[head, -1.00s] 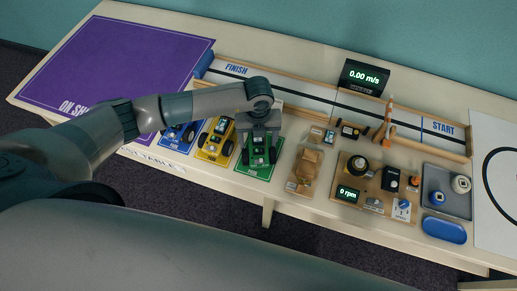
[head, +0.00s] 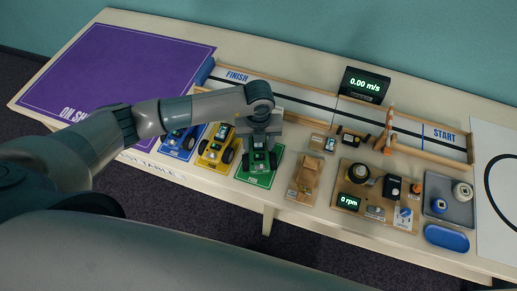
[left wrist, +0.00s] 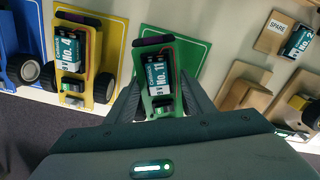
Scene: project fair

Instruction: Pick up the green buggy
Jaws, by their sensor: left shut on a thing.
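The green buggy (head: 259,161) carries a teal battery block marked No. 11 and has dark wheels. It is over the green mat (head: 262,180), at the front edge of the table. My left gripper (head: 260,146) reaches down on it from above and is shut on it. In the left wrist view the green buggy (left wrist: 161,88) sits between the two grey fingers (left wrist: 160,103), one at each side. I cannot tell whether its wheels touch the mat. My right gripper is not in view.
The yellow buggy (head: 214,150) stands close on the left, with the blue buggy (head: 181,138) beyond it. A wooden rack (head: 303,181) stands close on the right, near the rpm board (head: 370,205). The track (head: 315,104) runs behind. The purple mat (head: 110,68) is clear.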

